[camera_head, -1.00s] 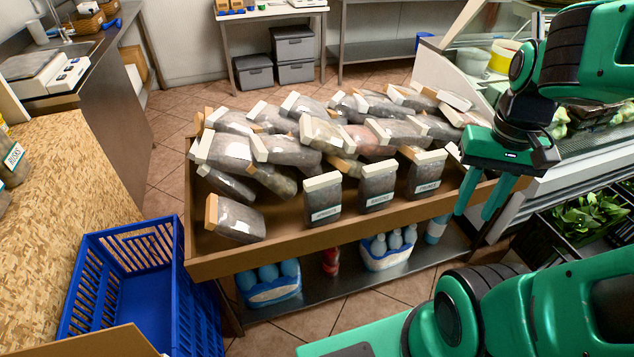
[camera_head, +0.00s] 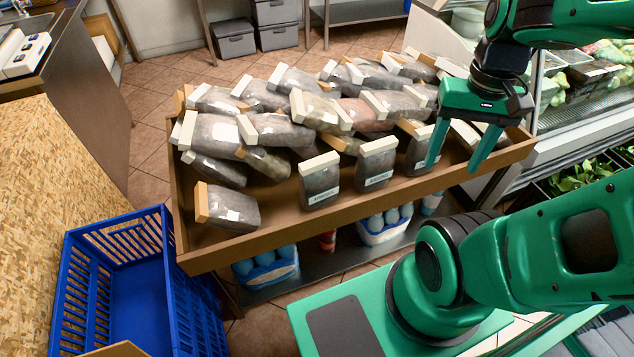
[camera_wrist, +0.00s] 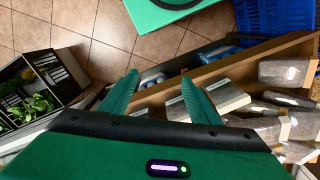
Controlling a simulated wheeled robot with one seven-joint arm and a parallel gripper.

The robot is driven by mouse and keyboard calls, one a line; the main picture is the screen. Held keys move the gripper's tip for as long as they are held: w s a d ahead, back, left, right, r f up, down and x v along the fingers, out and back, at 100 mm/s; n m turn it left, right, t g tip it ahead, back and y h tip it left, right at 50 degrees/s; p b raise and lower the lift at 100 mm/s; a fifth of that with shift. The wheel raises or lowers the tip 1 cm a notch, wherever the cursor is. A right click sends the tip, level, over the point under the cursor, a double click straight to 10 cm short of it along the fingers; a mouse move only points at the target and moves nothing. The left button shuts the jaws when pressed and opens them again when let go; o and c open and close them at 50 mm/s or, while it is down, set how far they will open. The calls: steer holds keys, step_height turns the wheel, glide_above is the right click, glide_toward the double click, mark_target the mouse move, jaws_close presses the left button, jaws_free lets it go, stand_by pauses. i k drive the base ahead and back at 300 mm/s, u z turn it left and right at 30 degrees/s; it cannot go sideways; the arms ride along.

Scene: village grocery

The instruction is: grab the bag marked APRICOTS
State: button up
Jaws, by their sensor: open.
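Three labelled bags with cream tops stand upright at the front of a wooden bin: a left bag (camera_head: 320,180), a middle bag (camera_head: 376,165) and a right bag (camera_head: 416,152). Their labels are too small to read surely; the left one's looks most like APRICOTS. My gripper (camera_head: 453,168) is open and empty, pointing down at the bin's right front. Its left finger partly covers the right bag. In the wrist view, my fingers (camera_wrist: 160,76) are apart, with bag tops (camera_wrist: 227,95) near the right finger.
The wooden bin (camera_head: 240,248) holds several piled bags behind the upright ones. A blue crate (camera_head: 190,310) stands at the left front. Blue-capped bottle packs (camera_head: 265,272) sit on the shelf below. A glass display counter (camera_head: 585,120) is at the right.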

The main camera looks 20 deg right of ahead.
mark_target(318, 176)
steer(key=z, duration=0.55)
steer(key=k, duration=1.2)
steer(key=z, duration=0.35)
steer(key=i, duration=0.75)
steer(key=z, duration=0.15)
